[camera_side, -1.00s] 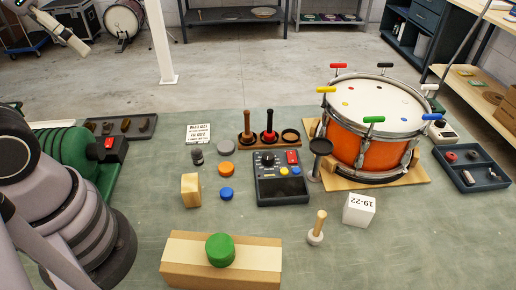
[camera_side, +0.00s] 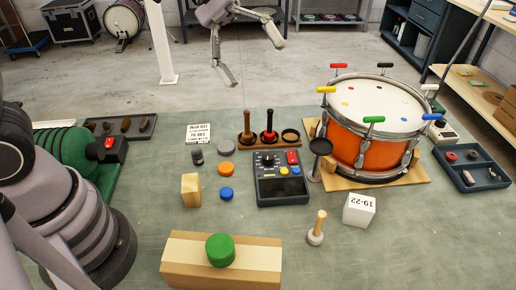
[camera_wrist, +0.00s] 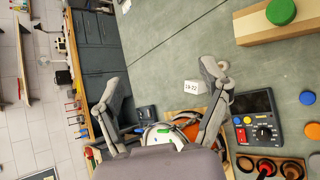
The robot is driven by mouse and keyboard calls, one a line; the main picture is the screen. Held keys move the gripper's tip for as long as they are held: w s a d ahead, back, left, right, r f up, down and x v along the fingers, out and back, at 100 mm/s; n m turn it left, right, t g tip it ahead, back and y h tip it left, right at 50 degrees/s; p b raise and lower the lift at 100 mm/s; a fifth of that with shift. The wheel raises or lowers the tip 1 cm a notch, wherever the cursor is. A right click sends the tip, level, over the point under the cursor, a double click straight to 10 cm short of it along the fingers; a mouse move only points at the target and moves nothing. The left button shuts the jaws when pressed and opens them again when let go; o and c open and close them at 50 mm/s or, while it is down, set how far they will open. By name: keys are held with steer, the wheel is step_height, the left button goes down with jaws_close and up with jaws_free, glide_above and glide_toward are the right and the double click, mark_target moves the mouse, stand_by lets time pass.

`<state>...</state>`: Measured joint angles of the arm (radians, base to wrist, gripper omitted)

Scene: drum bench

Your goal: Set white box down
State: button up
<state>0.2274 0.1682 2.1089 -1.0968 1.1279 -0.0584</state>
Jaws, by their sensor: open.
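The white box (camera_side: 359,209), marked 19-22, sits on the green bench in front of the orange drum (camera_side: 358,142), apart from it. It also shows in the wrist view (camera_wrist: 191,88), between my spread fingers in the picture but far below them. My gripper (camera_side: 256,63) is open and empty, high above the back of the bench at the top of the side view. In the wrist view my gripper (camera_wrist: 161,72) shows both fingers wide apart with nothing between them.
A black control box (camera_side: 281,178) stands mid-bench, left of the drum. A wooden block with a green knob (camera_side: 220,250) lies at the front. A small wooden peg (camera_side: 317,228) stands left of the white box. A dark tray (camera_side: 471,167) lies at the right.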

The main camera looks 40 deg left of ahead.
steer(key=w+d+f+n+h, duration=0.3)
steer(key=w+d+f+n, duration=0.1)
steer(key=w+d, duration=0.25)
steer(key=n+t+h, duration=0.4)
steer(key=n+t, duration=0.2)
steer(key=n, duration=0.5)
glide_above(372, 205)
steer(key=s+a, duration=0.2)
steer(key=a, duration=0.1)
step_height(372, 205, down, 19)
steer(key=f, duration=0.4)
steer(key=f+n+t, duration=0.1)
steer(key=f, duration=0.3)
steer(key=w+f+n+t+y, duration=0.1)
steer(key=f, duration=0.3)
steer(key=shift+d+f, duration=0.15)
steer(key=x, duration=0.2)
steer(key=shift+w+d+r, duration=0.1)
steer(key=shift+d+r, duration=0.15)
steer(key=shift+w+d, duration=0.1)
steer(key=shift+d, duration=0.05)
steer(key=c, duration=1.1)
